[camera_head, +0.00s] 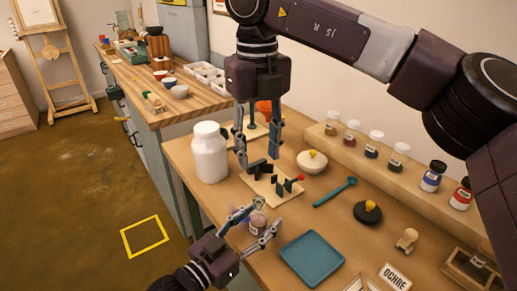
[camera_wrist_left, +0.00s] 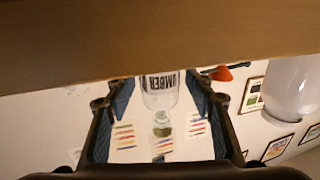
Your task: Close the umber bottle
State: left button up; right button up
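The umber bottle (camera_head: 257,222) is a small glass bottle standing on the table. In the left wrist view the bottle (camera_wrist_left: 160,95) appears upside down with its UMBER label; a greenish piece shows by its mouth, and I cannot tell whether it is a stopper or background. My left gripper (camera_head: 255,228) is open, its fingers on both sides of the bottle; in the wrist view (camera_wrist_left: 160,90) small gaps show beside the glass. My right gripper (camera_head: 257,158) points down, open, over a pale board (camera_head: 262,188) with dark green holders. I see nothing held in it.
A white jar (camera_head: 209,153) stands left of the right gripper. Several pigment jars stand on the back shelf (camera_head: 420,187).

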pick_arm(q)
jog(key=v, duration=1.2)
dwell(0.4)
